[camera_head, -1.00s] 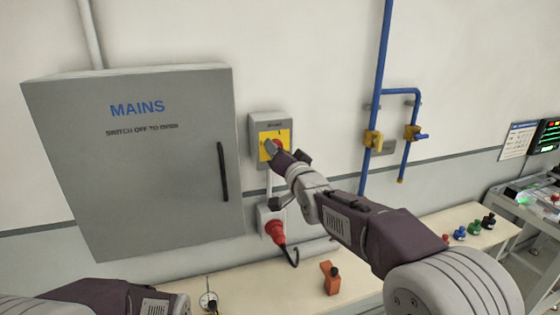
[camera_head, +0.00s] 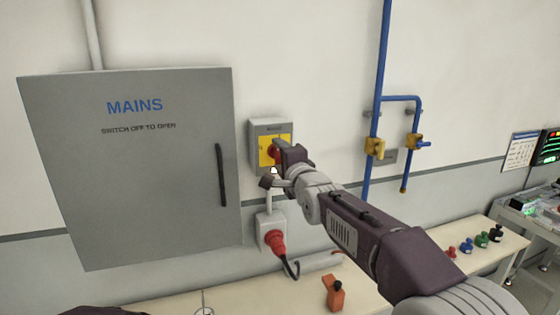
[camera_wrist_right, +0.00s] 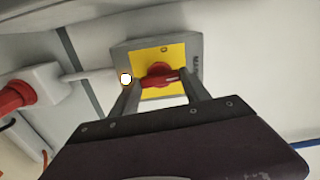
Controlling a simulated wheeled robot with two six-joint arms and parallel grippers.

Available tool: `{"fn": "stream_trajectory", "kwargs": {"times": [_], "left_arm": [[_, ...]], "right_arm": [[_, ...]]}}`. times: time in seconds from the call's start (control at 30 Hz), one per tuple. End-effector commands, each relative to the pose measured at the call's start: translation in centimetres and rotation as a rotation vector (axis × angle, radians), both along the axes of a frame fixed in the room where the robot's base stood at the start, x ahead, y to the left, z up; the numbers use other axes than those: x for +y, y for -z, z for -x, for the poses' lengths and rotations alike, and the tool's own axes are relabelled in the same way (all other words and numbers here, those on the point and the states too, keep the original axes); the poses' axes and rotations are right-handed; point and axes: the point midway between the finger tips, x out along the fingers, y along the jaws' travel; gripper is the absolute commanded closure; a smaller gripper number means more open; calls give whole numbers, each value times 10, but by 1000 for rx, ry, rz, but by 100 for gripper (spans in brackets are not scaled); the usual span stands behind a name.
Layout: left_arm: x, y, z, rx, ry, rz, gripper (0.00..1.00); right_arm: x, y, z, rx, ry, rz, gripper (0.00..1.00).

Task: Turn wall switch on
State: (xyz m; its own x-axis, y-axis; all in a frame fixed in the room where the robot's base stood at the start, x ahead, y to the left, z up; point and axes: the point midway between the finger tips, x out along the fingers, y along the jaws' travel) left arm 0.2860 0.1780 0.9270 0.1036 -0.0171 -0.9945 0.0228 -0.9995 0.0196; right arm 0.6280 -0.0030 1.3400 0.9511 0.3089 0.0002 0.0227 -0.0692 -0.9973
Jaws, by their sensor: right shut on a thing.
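The wall switch is a grey box (camera_head: 256,128) with a yellow plate (camera_head: 263,142) and a red rotary knob, right of the MAINS cabinet. In the right wrist view the knob (camera_wrist_right: 158,72) lies between the two fingers of my right gripper (camera_wrist_right: 157,78), its handle running across from finger to finger. My right gripper (camera_head: 275,160) is shut on the knob and hides part of it in the head view. A bright white spot (camera_wrist_right: 126,78) shows beside the left finger; it also glows below the knob in the head view (camera_head: 273,170). My left gripper is out of view.
The MAINS cabinet (camera_head: 140,190) is closed, with a dark handle. Below the switch a red plug (camera_head: 276,240) sits in a socket. Blue pipes with yellow valves (camera_head: 375,147) are to the right. A bench (camera_head: 205,295) below holds an orange item (camera_head: 334,292).

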Motion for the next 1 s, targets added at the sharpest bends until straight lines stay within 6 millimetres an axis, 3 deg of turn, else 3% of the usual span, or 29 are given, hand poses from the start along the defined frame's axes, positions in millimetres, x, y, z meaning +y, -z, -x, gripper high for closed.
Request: {"fn": "stream_trajectory", "kwargs": {"times": [0.77, 0.8, 0.87, 1.0], "left_arm": [[0, 5, 0, 0, 0, 0, 100], [0, 5, 0, 0, 0, 0, 100], [0, 5, 0, 0, 0, 0, 100], [0, 5, 0, 0, 0, 0, 100]], "right_arm": [[0, 0, 0, 27, 0, -87, 86], [0, 0, 0, 27, 0, -87, 37], [0, 0, 0, 27, 0, -87, 24], [0, 0, 0, 27, 0, -85, 24]]}}
